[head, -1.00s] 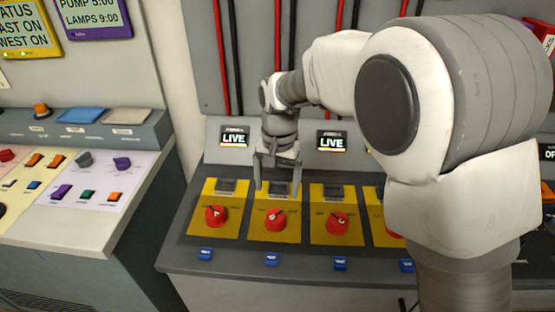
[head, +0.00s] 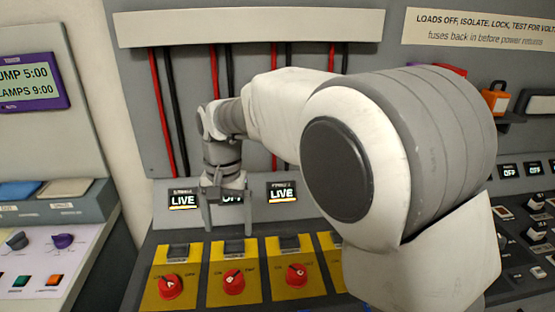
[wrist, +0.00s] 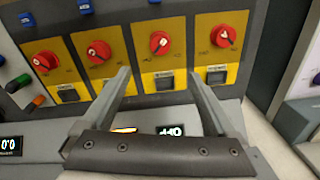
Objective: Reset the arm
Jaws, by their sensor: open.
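My gripper (head: 227,228) is open and empty. In the head view it hangs in front of the sloped display strip, over the top edge of the second yellow switch panel (head: 216,292) from the left. In the wrist view my gripper (wrist: 158,73) has its two fingers spread, with nothing between them but the yellow panels behind. My arm is bent and reaches left across the console. It hides part of the panels and displays on the right.
Red rotary knobs (head: 170,286) sit on the yellow panels. The left display (head: 183,200) reads LIVE, the one behind my gripper (head: 232,197) appears to read OFF, and another (head: 282,193) reads LIVE. A separate console (head: 50,245) stands left. An orange item (head: 496,98) is at right.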

